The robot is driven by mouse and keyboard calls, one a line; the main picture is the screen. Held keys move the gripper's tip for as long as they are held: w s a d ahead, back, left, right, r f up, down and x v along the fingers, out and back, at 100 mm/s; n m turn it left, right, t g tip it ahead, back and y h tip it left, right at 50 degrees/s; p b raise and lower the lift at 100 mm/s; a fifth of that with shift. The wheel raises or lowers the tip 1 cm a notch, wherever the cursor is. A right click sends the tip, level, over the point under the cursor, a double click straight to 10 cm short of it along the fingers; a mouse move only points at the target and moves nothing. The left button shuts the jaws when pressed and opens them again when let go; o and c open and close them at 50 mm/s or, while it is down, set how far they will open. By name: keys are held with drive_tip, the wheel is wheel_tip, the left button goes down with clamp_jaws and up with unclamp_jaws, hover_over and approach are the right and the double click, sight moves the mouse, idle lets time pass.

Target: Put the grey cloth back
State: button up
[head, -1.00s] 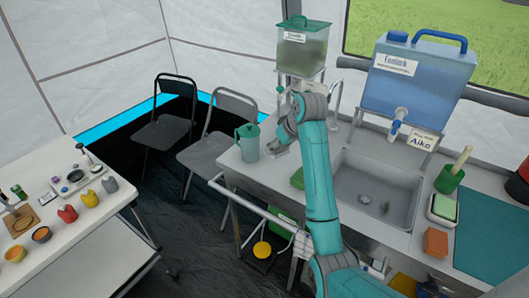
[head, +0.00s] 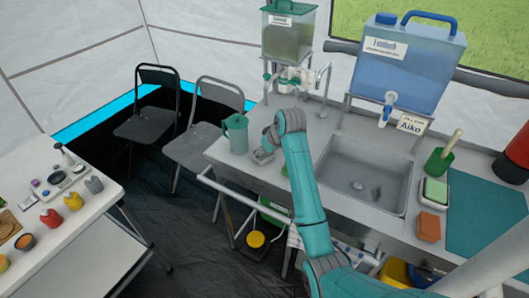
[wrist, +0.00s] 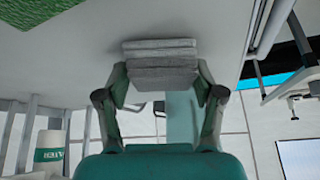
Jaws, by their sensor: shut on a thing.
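My gripper (head: 264,155) is low over the counter left of the sink, just right of the teal pitcher (head: 235,134). In the wrist view my gripper (wrist: 162,80) is shut on the folded grey cloth (wrist: 160,50), which lies flat in layers between both fingertips. The pale counter top (wrist: 215,25) is close behind the cloth; I cannot tell whether the cloth touches it. In the head view the cloth is too small to tell from the fingers.
The sink (head: 362,180) is right of my arm. The green-lidded water tank (head: 290,30) stands on a rack behind my gripper. A green textured piece (wrist: 40,25) lies on the counter in the wrist view. The counter's front has a rail (head: 250,203).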

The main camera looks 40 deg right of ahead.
drive_tip(key=shift+f, duration=0.2)
drive_tip(key=o, duration=1.2)
drive_tip(key=v, duration=1.2)
drive_tip(key=shift+s, duration=0.1)
